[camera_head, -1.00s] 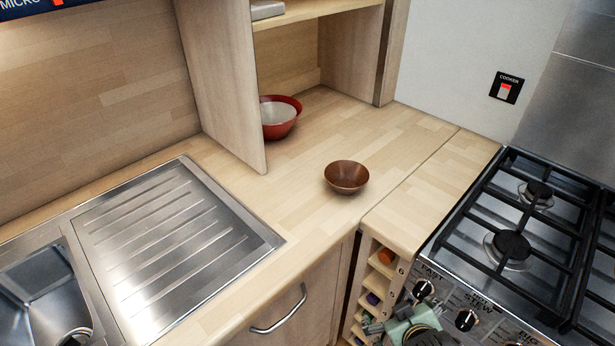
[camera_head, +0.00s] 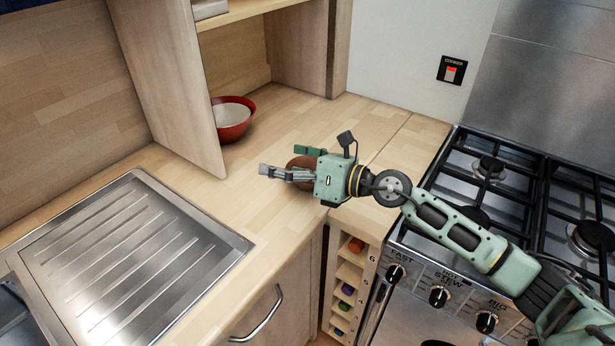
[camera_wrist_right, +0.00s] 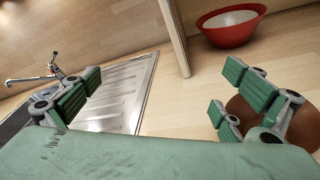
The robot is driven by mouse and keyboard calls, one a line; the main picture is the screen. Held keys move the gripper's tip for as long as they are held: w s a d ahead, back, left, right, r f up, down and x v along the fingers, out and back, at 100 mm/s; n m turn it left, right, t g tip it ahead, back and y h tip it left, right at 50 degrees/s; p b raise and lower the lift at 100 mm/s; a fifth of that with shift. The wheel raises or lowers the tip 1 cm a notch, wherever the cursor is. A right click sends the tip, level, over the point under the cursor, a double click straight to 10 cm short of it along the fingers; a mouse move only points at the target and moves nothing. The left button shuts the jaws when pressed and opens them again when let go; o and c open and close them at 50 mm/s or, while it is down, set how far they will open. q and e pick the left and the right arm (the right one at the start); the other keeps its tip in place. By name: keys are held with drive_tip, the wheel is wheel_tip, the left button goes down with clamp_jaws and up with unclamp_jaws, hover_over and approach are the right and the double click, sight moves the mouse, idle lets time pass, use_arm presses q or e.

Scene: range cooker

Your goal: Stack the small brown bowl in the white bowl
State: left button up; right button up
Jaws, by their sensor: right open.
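The small brown bowl (camera_head: 300,163) sits upright on the wooden worktop, partly hidden by my right gripper (camera_head: 283,161). In the right wrist view the brown bowl (camera_wrist_right: 300,128) shows at the right edge, behind and below the fingers on that side. My right gripper is open, with its fingers spread over and beside the bowl; I cannot tell whether they touch it. The other bowl (camera_head: 232,125) is red outside and white inside; it stands upright by the cabinet's side panel and also shows in the right wrist view (camera_wrist_right: 230,30). My left gripper is not in view.
A steel sink drainer (camera_head: 130,255) lies at the left. A vertical cabinet panel (camera_head: 175,90) stands just left of the red-and-white bowl, under an open shelf. The gas hob (camera_head: 480,205) is at the right, below my right arm. Worktop between the bowls is clear.

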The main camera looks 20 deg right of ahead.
drive_tip(key=w+d+f+n+g+h, duration=0.1)
drive_tip(key=d+f, duration=0.1)
drive_tip(key=d, duration=0.1)
drive_tip(key=w+d+f+n+h, duration=0.1)
drive_tip(key=d+h, duration=0.1)
drive_tip(key=d, duration=0.2)
drive_tip(key=w+d+f+n+g+h, duration=0.1)
drive_tip(key=d+f+h, duration=0.1)
drive_tip(key=d, duration=0.2)
drive_tip(key=shift+w+d+f+n+g, duration=0.1)
drive_tip(key=shift+w+f+n+g, duration=0.05)
drive_tip(key=shift+f+n+g, duration=0.15)
drive_tip(key=shift+w+f, duration=0.15)
drive_tip(key=x, duration=0.2)
drive_tip(key=p+x, duration=0.1)
drive_tip(key=x, duration=0.1)
drive_tip(key=p+x, duration=0.1)
drive_tip(key=x, duration=0.1)
drive_tip(key=shift+w+d+f, duration=0.2)
drive_tip(key=shift+w+f, duration=0.1)
drive_tip(key=shift+f, duration=0.25)
drive_tip(key=shift+w+a+f, duration=0.15)
drive_tip(key=shift+f, duration=0.05)
drive_tip(key=shift+c, duration=0.4)
drive_tip(key=c, duration=1.1)
